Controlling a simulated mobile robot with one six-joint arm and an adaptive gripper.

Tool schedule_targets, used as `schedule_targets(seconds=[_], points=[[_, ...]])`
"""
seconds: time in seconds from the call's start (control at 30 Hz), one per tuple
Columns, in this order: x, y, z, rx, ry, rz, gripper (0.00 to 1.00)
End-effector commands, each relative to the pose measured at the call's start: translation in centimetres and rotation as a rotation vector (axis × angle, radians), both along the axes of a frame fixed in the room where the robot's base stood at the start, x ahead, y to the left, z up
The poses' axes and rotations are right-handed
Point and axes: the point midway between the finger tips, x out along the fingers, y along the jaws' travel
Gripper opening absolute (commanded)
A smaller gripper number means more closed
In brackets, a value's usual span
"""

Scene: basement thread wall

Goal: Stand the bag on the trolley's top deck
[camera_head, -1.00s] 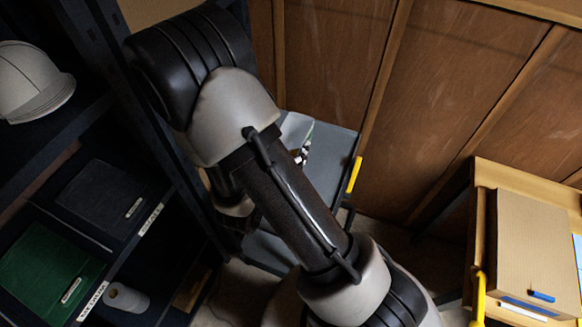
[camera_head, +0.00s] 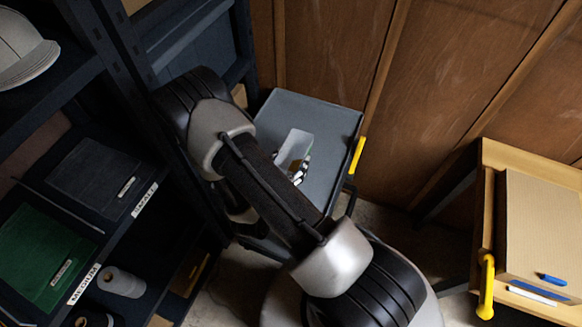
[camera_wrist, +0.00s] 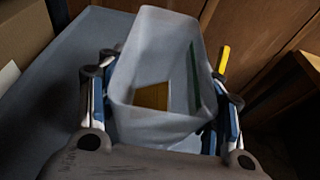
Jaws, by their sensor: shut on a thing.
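A pale translucent bag (camera_head: 297,148) shows over the grey top deck (camera_head: 335,125) of the trolley in the head view. In the wrist view the bag (camera_wrist: 157,45) fills the middle, with something yellow-brown showing inside or through it. My gripper (camera_wrist: 162,82) is shut on the bag, one finger along each side. In the head view my arm hides most of my gripper (camera_head: 299,172). The deck (camera_wrist: 65,75) lies behind and to the left of the bag in the wrist view. I cannot tell whether the bag's base touches the deck.
The trolley has a yellow handle (camera_head: 357,156) on its right side. A wooden wall closes the back.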

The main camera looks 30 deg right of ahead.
Motion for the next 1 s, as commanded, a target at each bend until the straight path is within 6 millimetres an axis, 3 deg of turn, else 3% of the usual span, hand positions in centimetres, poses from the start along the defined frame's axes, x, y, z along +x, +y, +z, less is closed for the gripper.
schedule_targets(seconds=[0.13,0.53,0.57,0.87,1.0], points=[[-0.1,0.0,-2.6,0.000,0.002,0.001,0.43],[0.0,0.0,-3.1,0.000,0.000,0.000,0.43],[0.0,0.0,-3.1,0.000,0.000,0.000,0.61],[0.0,0.0,-3.0,0.000,0.000,0.000,0.80],[0.0,0.0,-2.9,0.000,0.000,0.000,0.80]])
